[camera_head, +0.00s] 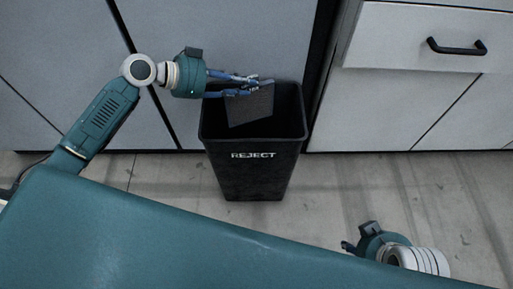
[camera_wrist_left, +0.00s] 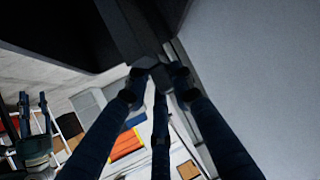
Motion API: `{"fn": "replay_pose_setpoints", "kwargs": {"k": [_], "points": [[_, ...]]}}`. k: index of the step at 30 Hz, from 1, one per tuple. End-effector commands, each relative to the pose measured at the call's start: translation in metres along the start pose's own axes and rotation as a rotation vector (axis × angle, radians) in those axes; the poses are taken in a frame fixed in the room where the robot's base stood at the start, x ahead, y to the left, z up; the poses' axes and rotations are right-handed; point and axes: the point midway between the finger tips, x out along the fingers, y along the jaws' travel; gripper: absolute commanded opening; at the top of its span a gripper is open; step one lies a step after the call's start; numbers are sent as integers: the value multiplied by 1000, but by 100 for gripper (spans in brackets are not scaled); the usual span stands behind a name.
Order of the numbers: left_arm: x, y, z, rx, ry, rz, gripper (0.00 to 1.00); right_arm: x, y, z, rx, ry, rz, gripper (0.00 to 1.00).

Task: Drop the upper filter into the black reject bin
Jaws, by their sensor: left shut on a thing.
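The filter (camera_head: 251,107) is a dark grey, flat square panel. My left gripper (camera_head: 262,86) is shut on its upper edge. It hangs tilted over the open mouth of the black reject bin (camera_head: 248,173), its lower part seeming to be within the rim. Whether it touches the bin wall I cannot tell. In the left wrist view the fingers of the left gripper (camera_wrist_left: 157,78) meet on the filter's dark edge (camera_wrist_left: 135,28). My right gripper (camera_head: 349,246) is low at the right, its fingers mostly hidden.
Grey cabinet fronts (camera_head: 60,50) stand behind the bin. A white drawer (camera_head: 425,35) with a black handle (camera_head: 457,47) is at the upper right. The floor (camera_head: 400,190) right of the bin is clear. Orange and blue items (camera_wrist_left: 125,143) show far off in the wrist view.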

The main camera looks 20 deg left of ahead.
Motion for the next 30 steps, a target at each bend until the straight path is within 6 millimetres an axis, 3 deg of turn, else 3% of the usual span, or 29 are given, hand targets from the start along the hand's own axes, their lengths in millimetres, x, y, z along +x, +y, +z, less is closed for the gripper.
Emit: {"fn": "replay_pose_setpoints", "kwargs": {"k": [3,4,7,19,23,30], "points": [[0,0,0,0,1,0,0,0,0,0,0,0,0,40],[0,0,0,0,1,0,25,0,0,0,0,0,0,40],[0,0,0,0,1,0,45,0,0,0,0,0,0,40],[-7,-1,0,0,-1,-2,45,0,0,0,0,1,0,40],[-27,-1,1,1,-4,-2,45,0,0,0,0,1,0,40],[-80,0,2,-1,-5,-2,45,0,0,0,0,1,0,40]]}}
